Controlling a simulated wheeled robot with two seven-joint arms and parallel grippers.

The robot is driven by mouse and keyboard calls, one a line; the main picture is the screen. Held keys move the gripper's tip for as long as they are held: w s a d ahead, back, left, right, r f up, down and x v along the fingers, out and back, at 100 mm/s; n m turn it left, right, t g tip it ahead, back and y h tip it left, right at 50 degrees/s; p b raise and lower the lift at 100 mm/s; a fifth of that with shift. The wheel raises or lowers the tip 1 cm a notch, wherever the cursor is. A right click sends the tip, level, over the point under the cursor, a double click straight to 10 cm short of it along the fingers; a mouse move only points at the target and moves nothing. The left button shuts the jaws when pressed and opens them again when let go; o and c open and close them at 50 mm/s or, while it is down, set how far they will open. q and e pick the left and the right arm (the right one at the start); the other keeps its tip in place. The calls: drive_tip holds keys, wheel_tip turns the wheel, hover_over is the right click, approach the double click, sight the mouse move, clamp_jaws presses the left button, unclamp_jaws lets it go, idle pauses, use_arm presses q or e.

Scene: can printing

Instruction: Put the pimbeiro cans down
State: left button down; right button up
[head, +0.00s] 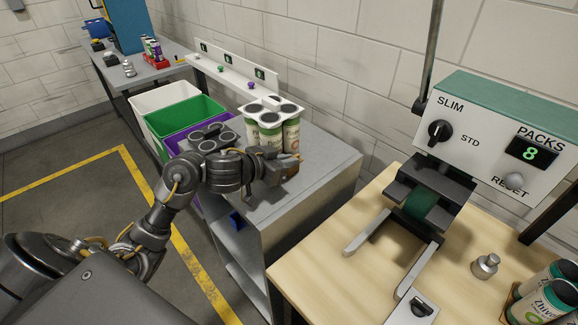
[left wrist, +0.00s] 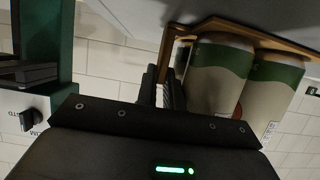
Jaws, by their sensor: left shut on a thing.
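A pack of cans (head: 264,134) with cream and green labels and a white top carrier is at the grey cabinet top (head: 322,168). Its brand is too small to read. The cans show upside down in the left wrist view (left wrist: 217,75), with a wood-brown tray edge against them. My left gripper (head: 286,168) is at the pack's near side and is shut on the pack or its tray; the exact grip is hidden. I cannot tell whether the pack touches the cabinet. My right gripper is not in view.
White (head: 163,97), green (head: 186,117) and purple (head: 176,140) bins stand left of the cabinet. A dark holder with round tops (head: 211,138) is behind my wrist. A wooden bench (head: 340,285) carries a machine (head: 500,130) showing 8, and other cans (head: 545,303). The cabinet's front right is clear.

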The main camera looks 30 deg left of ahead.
use_arm(q)
drive_tip(key=shift+f, duration=0.15)
drive_tip(key=c, duration=1.5)
unclamp_jaws()
drive_tip(key=shift+c, duration=0.2)
drive_tip(key=shift+r, duration=0.3)
drive_tip(key=p+v, duration=0.4)
drive_tip(key=v, duration=0.8)
drive_tip(key=shift+p, duration=0.35)
drive_tip(key=shift+f, duration=0.1)
drive_tip(key=shift+f, duration=0.1)
